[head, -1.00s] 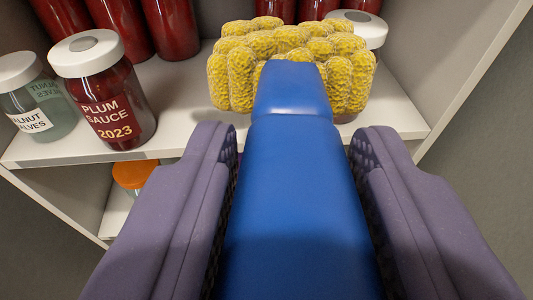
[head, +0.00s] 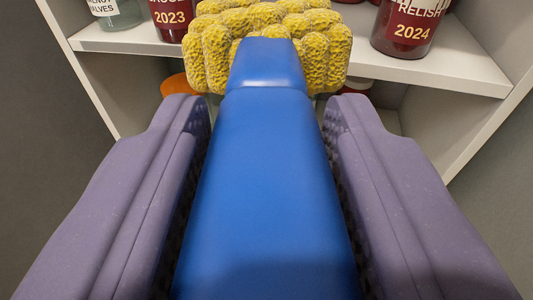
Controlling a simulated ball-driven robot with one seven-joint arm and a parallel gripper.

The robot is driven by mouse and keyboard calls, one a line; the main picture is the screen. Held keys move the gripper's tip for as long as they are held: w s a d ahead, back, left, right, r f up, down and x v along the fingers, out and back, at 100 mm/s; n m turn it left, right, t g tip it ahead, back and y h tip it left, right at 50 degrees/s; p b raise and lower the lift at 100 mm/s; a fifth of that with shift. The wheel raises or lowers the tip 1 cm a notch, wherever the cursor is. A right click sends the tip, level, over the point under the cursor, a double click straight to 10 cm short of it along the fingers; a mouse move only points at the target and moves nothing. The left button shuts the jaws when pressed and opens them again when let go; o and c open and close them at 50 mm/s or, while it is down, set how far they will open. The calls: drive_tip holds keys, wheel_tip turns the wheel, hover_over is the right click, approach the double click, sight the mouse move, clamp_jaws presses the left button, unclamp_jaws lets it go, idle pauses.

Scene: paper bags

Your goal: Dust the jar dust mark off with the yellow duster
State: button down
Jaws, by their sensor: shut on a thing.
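My gripper (head: 268,110) is shut on the blue handle (head: 270,170) of the yellow duster, with one purple finger on each side. The duster's bumpy yellow head (head: 222,55) points away from me, in front of the white shelf's edge. A dark red relish jar labelled 2024 (head: 405,38) stands on the shelf to the right of the duster head, apart from it. A plum sauce jar labelled 2023 (head: 172,20) stands to the left, its top out of view. I see no dust mark on the visible parts of the jars.
A walnut jar (head: 118,14) stands at the shelf's left end. The white shelf (head: 455,72) has bare room around the relish jar. An orange lid (head: 180,84) and a red lid (head: 357,86) show below it. Side panels bound the shelf.

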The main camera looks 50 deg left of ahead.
sight(313, 48)
drive_tip(key=b+x, duration=0.1)
drive_tip(key=x, duration=0.3)
drive_tip(key=w+d+b+x, duration=0.1)
drive_tip(key=x, duration=0.3)
drive_tip(key=w+d+b+x, duration=0.1)
drive_tip(key=b+x, duration=0.1)
drive_tip(key=x, duration=0.3)
drive_tip(key=shift+a+r, duration=0.1)
drive_tip(key=shift+r, duration=0.05)
drive_tip(key=shift+w+a, duration=0.2)
drive_tip(key=shift+w, duration=0.15)
drive_tip(key=shift+f, duration=0.75)
